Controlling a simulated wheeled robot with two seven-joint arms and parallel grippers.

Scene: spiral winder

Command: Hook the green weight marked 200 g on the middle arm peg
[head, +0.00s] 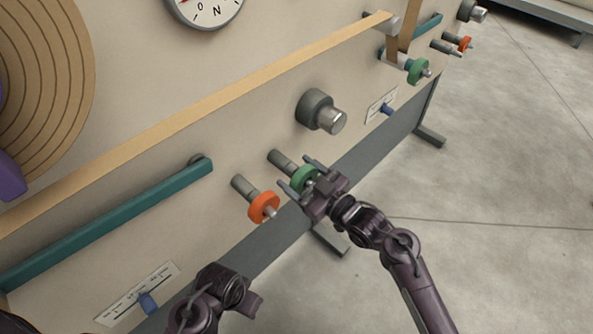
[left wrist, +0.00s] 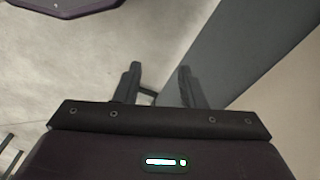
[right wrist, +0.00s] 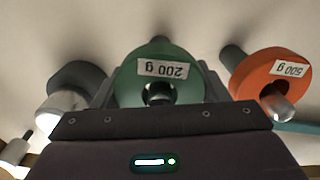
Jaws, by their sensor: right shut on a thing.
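The green 200 g weight (head: 303,176) is a round disc on a grey peg (head: 281,160) on the beige panel. My right gripper (head: 300,176) is shut on it, with one finger at either side. In the right wrist view the green weight (right wrist: 135,82) sits between the fingers, its 200 g label upside down and a dark hole below. My left gripper (left wrist: 158,82) is open and empty, low in front of the panel. I cannot make out for certain which peg is the middle arm peg.
An orange 500 g weight (head: 263,207) hangs on the peg just left of the green one. A grey knob (head: 321,111) juts out above right. A teal bar (head: 110,225) and a long wooden strip (head: 200,98) cross the panel. Open floor lies right.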

